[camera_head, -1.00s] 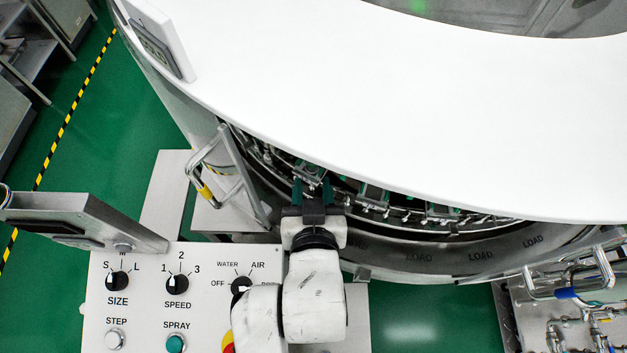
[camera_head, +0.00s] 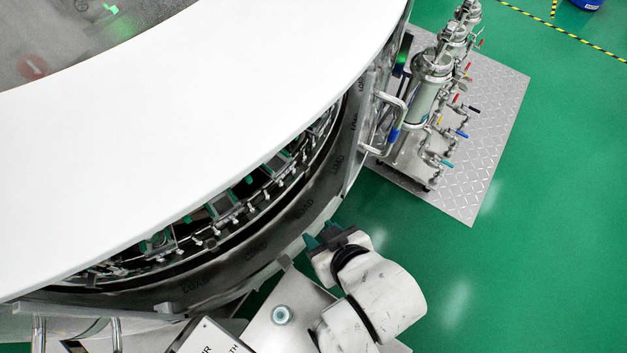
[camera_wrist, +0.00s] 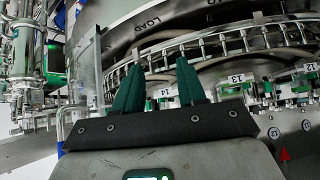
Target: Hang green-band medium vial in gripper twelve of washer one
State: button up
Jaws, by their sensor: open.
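My gripper (camera_head: 325,238) is open, with two green fingers and nothing seen between them. It is outside the white-topped washer (camera_head: 210,120), to the right of its open load slot. In the wrist view my gripper (camera_wrist: 160,65) points toward the washer's ring of holders. Number tags 14 (camera_wrist: 166,93), 13 (camera_wrist: 236,78) and 12 (camera_wrist: 311,67) run rightward there, with 12 near the right edge. A small round pale-teal item (camera_head: 282,315) stands on a grey plate left of my wrist. It may be a vial seen from above; its band and size cannot be told.
The grey plate (camera_head: 255,335) adjoins the washer front. A bar handle (camera_head: 392,125) sticks out at the washer's right. Beyond it a metal skid (camera_head: 490,130) carries filter housings (camera_head: 432,75) and valves. The green floor at lower right is clear.

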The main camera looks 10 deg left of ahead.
jog(key=s+d+f+m+g+h, duration=0.1)
jog(key=d+f+m+h, duration=0.1)
jog(key=d, duration=0.6)
jog(key=s+d+f+m+g+h, duration=0.1)
jog(key=d+f+m+h, duration=0.1)
jog(key=d, duration=0.6)
jog(key=s+d+f+m+g+h, duration=0.1)
jog(key=s+d+f+m+g, duration=0.1)
jog(key=s+d, duration=0.7)
jog(key=d+m+g, duration=0.1)
jog(key=d+m, duration=0.1)
jog(key=d, duration=0.1)
jog(key=shift+s+d+f+g+h, duration=0.15)
jog(key=shift+s+f+g+h, duration=0.15)
jog(key=shift+s+f, duration=0.05)
